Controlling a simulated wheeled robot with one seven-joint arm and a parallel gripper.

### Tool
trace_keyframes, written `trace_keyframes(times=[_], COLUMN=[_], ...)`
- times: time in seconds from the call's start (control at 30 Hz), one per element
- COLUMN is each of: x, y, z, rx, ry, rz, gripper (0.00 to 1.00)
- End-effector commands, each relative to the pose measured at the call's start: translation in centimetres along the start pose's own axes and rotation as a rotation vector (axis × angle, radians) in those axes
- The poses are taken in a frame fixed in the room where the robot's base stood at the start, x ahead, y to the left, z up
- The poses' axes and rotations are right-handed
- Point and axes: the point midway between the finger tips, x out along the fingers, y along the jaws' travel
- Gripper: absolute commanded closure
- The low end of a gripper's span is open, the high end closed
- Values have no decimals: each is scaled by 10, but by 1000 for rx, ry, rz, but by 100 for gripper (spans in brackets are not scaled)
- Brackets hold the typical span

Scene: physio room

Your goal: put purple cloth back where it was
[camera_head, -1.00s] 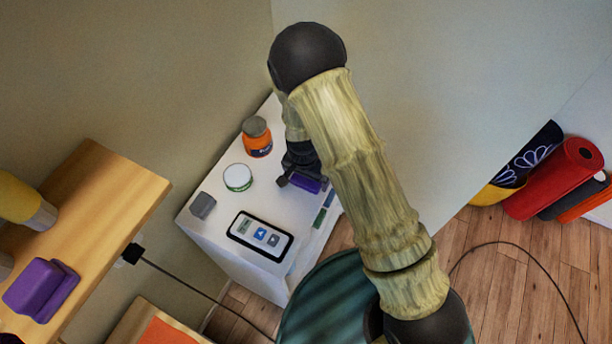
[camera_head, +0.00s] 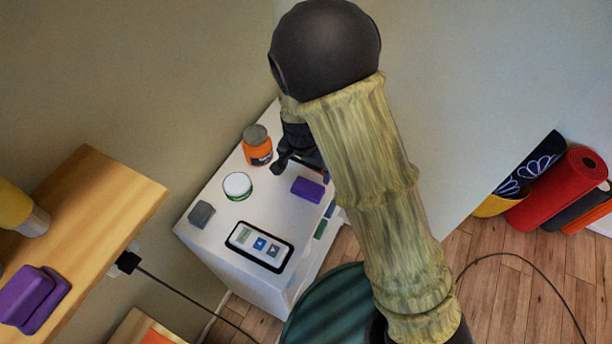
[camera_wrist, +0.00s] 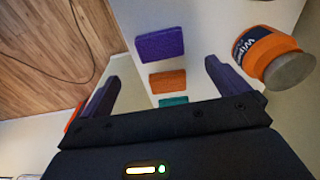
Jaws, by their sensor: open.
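The purple cloth (camera_head: 307,189) lies folded on the white cabinet top (camera_head: 215,226), near its right edge. In the wrist view the purple cloth (camera_wrist: 160,44) lies flat beyond my fingertips, apart from them. My gripper (camera_wrist: 160,80) is open and empty, with its two fingers spread. In the head view my gripper (camera_head: 290,165) is just behind the purple cloth, partly hidden by my arm. An orange cloth (camera_wrist: 168,82) and a teal one (camera_wrist: 173,101) show between my fingers in the wrist view.
An orange jar with a grey lid (camera_head: 257,146), a white round tin (camera_head: 238,186), a grey block (camera_head: 201,214) and a tablet-like device (camera_head: 260,244) share the cabinet top. A wooden shelf (camera_head: 110,200) at left bears purple blocks (camera_head: 34,298). Rolled mats (camera_head: 556,188) stand at far right.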

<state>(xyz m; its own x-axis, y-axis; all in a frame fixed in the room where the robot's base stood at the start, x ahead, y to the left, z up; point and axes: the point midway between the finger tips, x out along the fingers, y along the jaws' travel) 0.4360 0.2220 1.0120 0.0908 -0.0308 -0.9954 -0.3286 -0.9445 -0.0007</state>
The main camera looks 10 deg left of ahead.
Motion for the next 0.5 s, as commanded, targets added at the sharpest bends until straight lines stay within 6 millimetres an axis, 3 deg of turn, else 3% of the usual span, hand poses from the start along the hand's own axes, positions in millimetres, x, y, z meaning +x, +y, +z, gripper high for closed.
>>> trace_keyframes(times=[0.13,0.5], x=[-13,-16], y=[0,0], z=[0,0], rx=[0,0], ry=[1,0], rz=[-2,0], gripper=[0,0])
